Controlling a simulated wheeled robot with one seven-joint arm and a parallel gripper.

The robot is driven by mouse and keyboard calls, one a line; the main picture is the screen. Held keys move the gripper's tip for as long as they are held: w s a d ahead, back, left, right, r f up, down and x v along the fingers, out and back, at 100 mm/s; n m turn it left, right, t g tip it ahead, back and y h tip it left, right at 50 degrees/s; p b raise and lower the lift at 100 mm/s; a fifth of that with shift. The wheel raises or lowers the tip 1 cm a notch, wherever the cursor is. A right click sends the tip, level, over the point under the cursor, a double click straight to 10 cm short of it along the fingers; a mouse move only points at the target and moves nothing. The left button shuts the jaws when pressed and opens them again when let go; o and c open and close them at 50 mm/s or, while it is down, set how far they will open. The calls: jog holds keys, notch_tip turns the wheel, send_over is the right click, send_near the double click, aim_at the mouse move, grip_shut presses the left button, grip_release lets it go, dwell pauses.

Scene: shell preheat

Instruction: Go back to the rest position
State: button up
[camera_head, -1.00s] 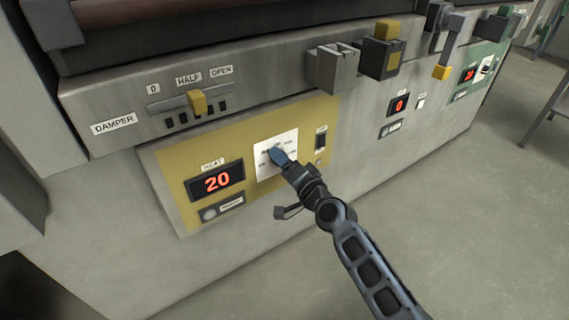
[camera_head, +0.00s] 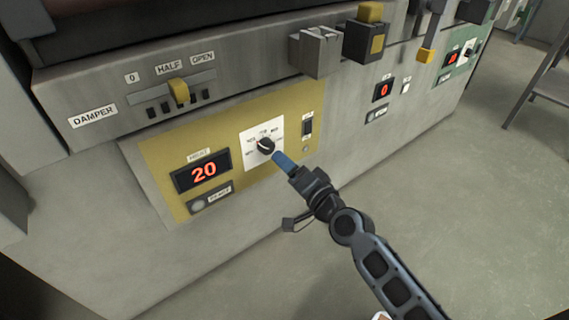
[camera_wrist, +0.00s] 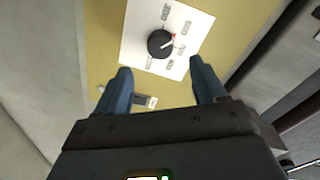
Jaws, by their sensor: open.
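My gripper (camera_head: 283,161) is just in front of the yellow heat panel (camera_head: 165,165), to the lower right of a black rotary knob (camera_head: 265,146) on a white dial plate. In the wrist view my gripper's two blue fingers (camera_wrist: 158,84) are spread with nothing between them. The knob (camera_wrist: 161,43) lies beyond the fingertips, apart from them, with a red mark beside it on the plate. The heat display (camera_head: 203,172) reads 20 in red. My arm reaches in from the lower right.
A damper slider with a yellow handle (camera_head: 179,91) is above the panel, near HALF. Grey and yellow-black blocks (camera_head: 370,35) jut out from the upper ledge. A yellow-tipped lever (camera_head: 425,55) hangs farther right. Open floor (camera_head: 450,190) lies to the right.

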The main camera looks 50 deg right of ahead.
dwell(0.5)
jog(key=s+a+r+n+g+y+p, duration=0.1)
jog(key=s+a+r+n+p, duration=0.2)
jog(key=s+a, duration=0.4)
jog(key=s+a+r+n+y+p, duration=0.1)
jog(key=s+a+n+p, duration=0.25)
jog(key=s, duration=0.55)
jog(key=s+a+r+n+y+p, duration=0.1)
jog(key=s+a+r+n+p, duration=0.1)
jog(key=s+a+r+n, duration=0.2)
jog(key=s+a+r+n+y+p, duration=0.2)
jog(key=s+a+r+n, duration=0.3)
jog(key=s+r, duration=0.5)
jog(key=shift+a+r+g+y, duration=0.3)
jog(key=shift+r, duration=0.3)
